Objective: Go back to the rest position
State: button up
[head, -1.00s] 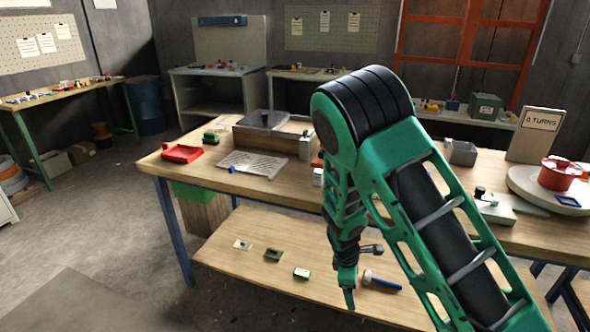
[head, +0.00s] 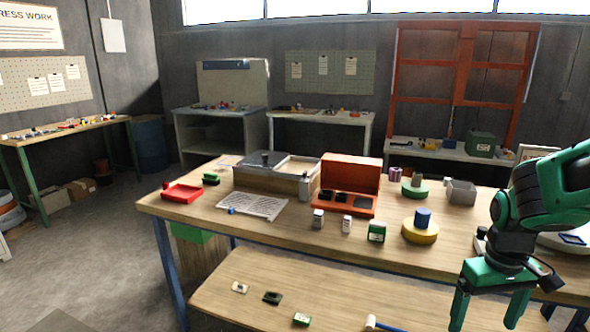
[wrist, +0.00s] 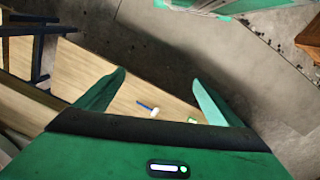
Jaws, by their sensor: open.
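My gripper (head: 488,312) is at the lower right of the head view, hanging fingers down in front of the workbench's right part. Its two green fingers are apart with nothing between them. In the wrist view the fingers (wrist: 160,95) are spread as well, with the lower shelf and floor seen beyond them. My forearm folds in from the right edge of the head view and hides part of the bench's right end.
The workbench (head: 310,236) holds a red tray (head: 182,193), an orange case (head: 352,175), a yellow disc (head: 420,234) and several small blocks. The lower shelf (head: 255,290) carries small parts and a blue-handled tool (head: 385,325).

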jog(key=s+d+r+m, duration=0.1)
jog(key=s+r+m, duration=0.1)
jog(key=s, duration=0.5)
jog(key=s+d+r+m, duration=0.1)
jog(key=s+r+m, duration=0.2)
jog(key=s, duration=0.4)
jog(key=shift+s+d+r+m+y, duration=0.2)
jog(key=shift+m+y, duration=0.2)
jog(key=shift+m, duration=0.4)
